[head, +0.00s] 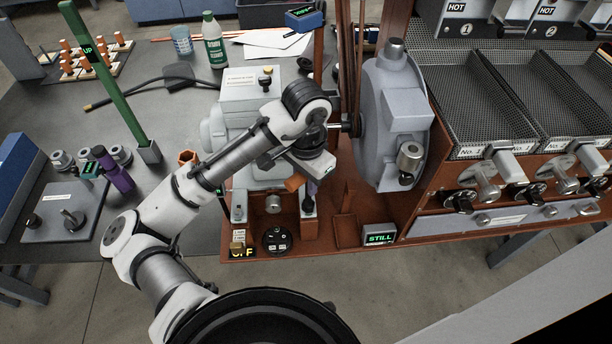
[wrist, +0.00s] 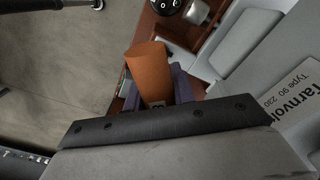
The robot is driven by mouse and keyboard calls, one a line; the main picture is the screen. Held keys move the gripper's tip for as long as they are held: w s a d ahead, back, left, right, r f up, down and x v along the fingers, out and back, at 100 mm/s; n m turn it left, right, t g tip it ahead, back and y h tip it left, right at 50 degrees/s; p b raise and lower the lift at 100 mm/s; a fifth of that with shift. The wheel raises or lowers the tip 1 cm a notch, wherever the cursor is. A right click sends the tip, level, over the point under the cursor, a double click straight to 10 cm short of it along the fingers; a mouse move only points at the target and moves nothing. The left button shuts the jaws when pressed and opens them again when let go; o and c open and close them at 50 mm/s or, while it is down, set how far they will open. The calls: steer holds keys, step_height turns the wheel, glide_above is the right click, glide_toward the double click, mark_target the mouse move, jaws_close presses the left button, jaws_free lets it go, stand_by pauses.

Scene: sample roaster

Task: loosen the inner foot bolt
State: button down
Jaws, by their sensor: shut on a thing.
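My gripper (head: 304,172) is low in front of the grey motor (head: 236,128), pointing down near the front edge of the brown base. It is shut on an orange-handled tool (wrist: 146,72), which sticks out past the dark gripper body in the wrist view. The orange part also shows below the gripper in the head view (head: 293,183). The tool's working end is hidden, so I cannot tell whether it touches a bolt. A slim dark upright fitting (head: 308,205) stands just below the gripper. I cannot make out the inner foot bolt clearly.
A grey pulley guard (head: 392,125) stands right of the gripper. A display reading STILL (head: 379,238) and a black round switch (head: 277,240) sit at the front edge. A green post (head: 105,75) stands on the left bench (head: 140,105). Floor is open in front.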

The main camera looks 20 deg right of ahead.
steer(key=shift+r+n+p, duration=0.25)
steer(key=shift+n+p, duration=0.45)
steer(key=shift+p, duration=0.15)
steer(key=shift+n+p, duration=0.7)
steer(key=shift+n, duration=0.2)
steer(key=shift+f+n, duration=0.25)
steer(key=shift+n, duration=0.15)
steer(key=shift+s+d+n, duration=0.15)
steer(key=shift+n, duration=1.75)
